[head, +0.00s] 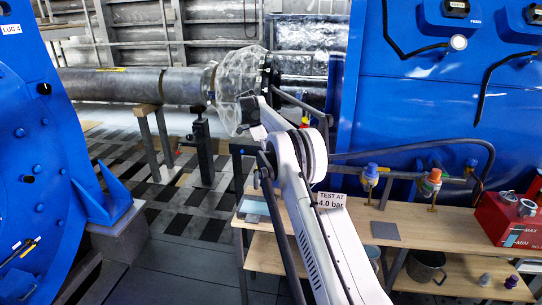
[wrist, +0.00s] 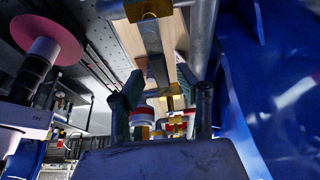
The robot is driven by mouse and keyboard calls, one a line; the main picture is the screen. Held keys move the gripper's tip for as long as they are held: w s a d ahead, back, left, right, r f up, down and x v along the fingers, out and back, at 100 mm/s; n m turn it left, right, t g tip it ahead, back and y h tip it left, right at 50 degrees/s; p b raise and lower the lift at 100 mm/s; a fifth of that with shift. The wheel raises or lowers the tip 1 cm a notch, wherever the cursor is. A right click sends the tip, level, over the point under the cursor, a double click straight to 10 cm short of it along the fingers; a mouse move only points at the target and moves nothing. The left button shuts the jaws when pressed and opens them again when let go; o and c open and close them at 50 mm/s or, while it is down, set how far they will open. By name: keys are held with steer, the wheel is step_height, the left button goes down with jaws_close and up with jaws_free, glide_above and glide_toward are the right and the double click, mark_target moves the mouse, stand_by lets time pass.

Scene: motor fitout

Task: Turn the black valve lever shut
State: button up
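I cannot pick out the black valve lever with certainty in either view. In the wrist view my gripper (wrist: 162,88) has its two dark fingers spread apart, with a clear gap between them. Nothing is visibly held. Beyond the gap are small red, white and yellow fittings (wrist: 170,122), partly hidden by the fingers. In the head view my white arm reaches up from the bottom and covers the area around the pipe joint; my gripper cannot be made out there. A small red and yellow part (head: 305,122) shows just behind my arm.
A wooden bench (head: 445,230) stands at right, with a red box (head: 510,220) on its end. Several capped valves, including an orange one (head: 432,177), sit along a pipe above it. Blue housings stand at left (head: 40,150) and right (head: 440,95). A large grey pipe (head: 130,85) crosses behind.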

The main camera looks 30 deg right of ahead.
steer(key=v, duration=0.6)
steer(key=shift+w+r, duration=0.2)
steer(key=shift+a+r, duration=0.2)
steer(key=shift+r, duration=0.3)
